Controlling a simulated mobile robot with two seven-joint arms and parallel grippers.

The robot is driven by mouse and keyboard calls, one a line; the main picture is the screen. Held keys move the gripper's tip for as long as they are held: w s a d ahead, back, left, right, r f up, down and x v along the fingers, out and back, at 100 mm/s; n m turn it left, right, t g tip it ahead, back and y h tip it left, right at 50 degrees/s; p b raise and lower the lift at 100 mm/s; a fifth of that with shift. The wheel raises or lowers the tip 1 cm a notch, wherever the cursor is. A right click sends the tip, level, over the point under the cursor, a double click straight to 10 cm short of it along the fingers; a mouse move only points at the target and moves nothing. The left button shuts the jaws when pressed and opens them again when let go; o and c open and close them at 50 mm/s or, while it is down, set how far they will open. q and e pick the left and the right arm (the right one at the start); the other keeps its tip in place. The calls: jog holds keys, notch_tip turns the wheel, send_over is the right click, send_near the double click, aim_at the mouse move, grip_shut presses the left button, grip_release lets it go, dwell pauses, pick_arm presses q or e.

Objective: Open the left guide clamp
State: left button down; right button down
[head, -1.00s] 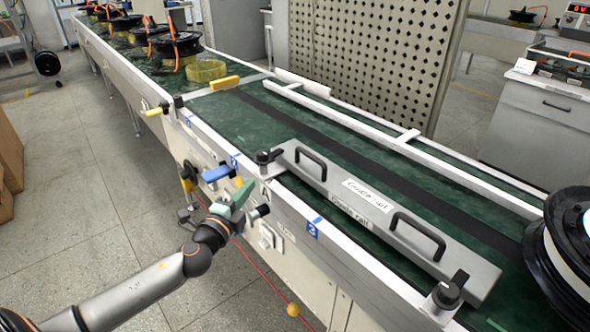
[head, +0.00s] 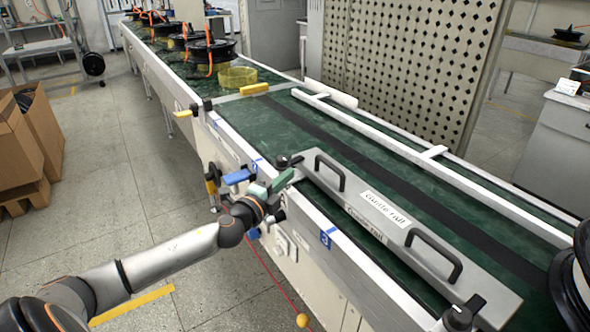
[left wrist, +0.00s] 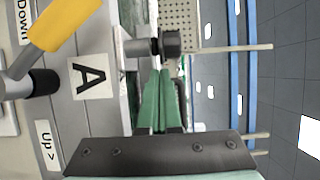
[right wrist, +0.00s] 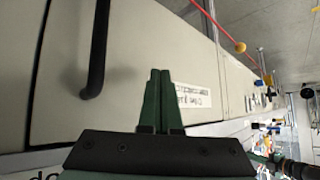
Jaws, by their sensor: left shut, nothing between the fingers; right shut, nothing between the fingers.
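The grey guide rail (head: 395,228) lies along the green conveyor, with two black handles. Its left clamp, a dark knob with a short lever (head: 287,161), stands at the rail's left end on the conveyor edge. In the left wrist view, a black block on a grey post (left wrist: 170,44) looks like this clamp. My left gripper (head: 280,182) is just in front of the clamp; its green fingers (left wrist: 160,100) are shut and empty, and contact cannot be told. My right gripper (right wrist: 158,102) is shut and empty, facing a pale cabinet panel; it is outside the head view.
The right clamp (head: 462,314) stands at the rail's other end. A blue lever (head: 237,176) and a yellow lever (head: 183,114) stick out along the conveyor's near side. Black spools (head: 210,50) stand at the far end. Cardboard boxes (head: 40,140) are at left; the floor between is free.

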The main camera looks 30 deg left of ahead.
pick_arm(q)
jog(key=shift+w+a, duration=0.1)
jog(key=shift+w, duration=1.95)
jog(key=shift+w, duration=0.1)
